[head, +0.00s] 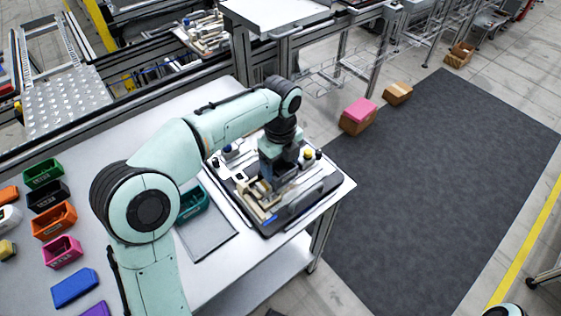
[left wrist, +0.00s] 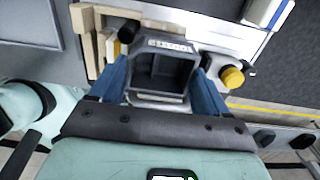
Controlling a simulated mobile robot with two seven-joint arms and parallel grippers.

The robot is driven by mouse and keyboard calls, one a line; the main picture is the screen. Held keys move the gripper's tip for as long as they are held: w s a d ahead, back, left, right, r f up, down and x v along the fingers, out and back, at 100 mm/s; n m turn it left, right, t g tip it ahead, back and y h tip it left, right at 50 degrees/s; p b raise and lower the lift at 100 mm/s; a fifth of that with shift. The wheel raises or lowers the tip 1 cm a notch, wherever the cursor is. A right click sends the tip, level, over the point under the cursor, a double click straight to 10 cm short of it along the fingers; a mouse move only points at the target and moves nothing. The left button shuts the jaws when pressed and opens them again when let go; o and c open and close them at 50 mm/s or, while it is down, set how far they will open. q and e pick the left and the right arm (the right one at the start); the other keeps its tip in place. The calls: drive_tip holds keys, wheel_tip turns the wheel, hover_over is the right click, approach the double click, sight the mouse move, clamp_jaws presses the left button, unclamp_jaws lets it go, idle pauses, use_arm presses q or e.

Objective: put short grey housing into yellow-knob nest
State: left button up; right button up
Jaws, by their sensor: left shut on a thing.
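The short grey housing (left wrist: 161,72), an open box-like part with a labelled rim, sits between the blue fingers of my left gripper (left wrist: 160,85) in the left wrist view. The fingers press on its two sides. In the head view my left gripper (head: 267,183) points down over the fixture pallet (head: 318,190), and its wrist hides much of the nests. The yellow knob (left wrist: 232,77) is just right of the housing in the left wrist view; it also shows in the head view (head: 308,153). I cannot tell whether the housing touches the nest floor. My right gripper is out of view.
A black knob (left wrist: 127,33) stands close by the housing's upper left corner. Beige blocks (left wrist: 105,38) lie left of it. Several coloured bins, including an orange one (head: 54,220), stand on the white table at left. A grey mat (head: 207,235) lies beside the pallet.

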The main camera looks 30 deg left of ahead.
use_arm(q)
drive_tip(key=shift+f, duration=0.15)
drive_tip(key=shift+f+b, duration=0.4)
drive_tip(key=shift+f, duration=0.25)
drive_tip(key=o, duration=1.1)
wheel_tip(320, 180, up, 14)
drive_tip(key=p, duration=0.3)
drive_tip(key=shift+w+d+f+p, duration=0.1)
drive_tip(key=shift+w+f+p, duration=0.05)
drive_tip(key=shift+p, duration=0.25)
